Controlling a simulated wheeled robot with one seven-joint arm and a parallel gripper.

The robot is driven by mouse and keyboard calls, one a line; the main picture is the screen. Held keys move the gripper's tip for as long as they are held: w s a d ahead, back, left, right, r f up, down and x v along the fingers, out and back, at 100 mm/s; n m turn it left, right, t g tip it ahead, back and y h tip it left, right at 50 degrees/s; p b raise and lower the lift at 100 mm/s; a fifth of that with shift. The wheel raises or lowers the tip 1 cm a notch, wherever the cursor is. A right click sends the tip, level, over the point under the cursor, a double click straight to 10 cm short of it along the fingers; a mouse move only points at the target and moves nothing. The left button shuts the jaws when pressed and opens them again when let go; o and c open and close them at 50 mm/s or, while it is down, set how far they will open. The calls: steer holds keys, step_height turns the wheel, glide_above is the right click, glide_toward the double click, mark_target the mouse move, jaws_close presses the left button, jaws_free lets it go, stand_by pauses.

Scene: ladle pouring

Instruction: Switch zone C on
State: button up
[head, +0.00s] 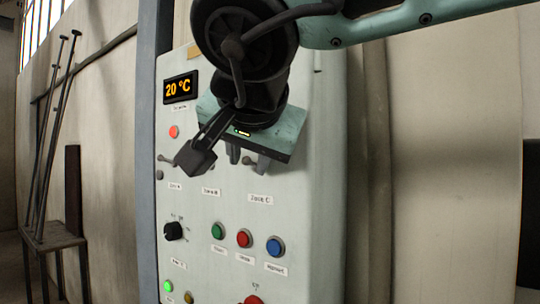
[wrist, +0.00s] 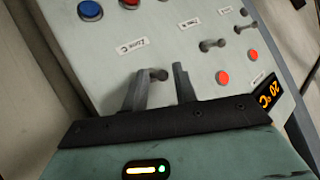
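The zone C switch (wrist: 158,75) is a small grey toggle on a pale control panel. It shows in the wrist view beside the "Zone C" label (wrist: 132,46). My gripper (wrist: 159,69) is open, with one finger on each side of the toggle. I cannot tell whether the fingers touch it. In the head view my gripper (head: 248,160) is in front of the panel, just above the Zone C label (head: 260,198). Any lamp above zone C is hidden by the gripper. The lever's setting is unclear.
The panel (head: 210,275) also bears the zone B toggle (wrist: 212,44), the zone A toggle (head: 166,159), red lamps (wrist: 223,77), a 20 °C display (head: 180,88), a black knob (head: 174,231), and green, red and blue buttons (head: 275,246). A stool (head: 55,240) stands left.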

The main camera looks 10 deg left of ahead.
steer(key=b+v, duration=0.4)
steer(key=v, duration=1.3)
steer(key=shift+s, duration=0.25)
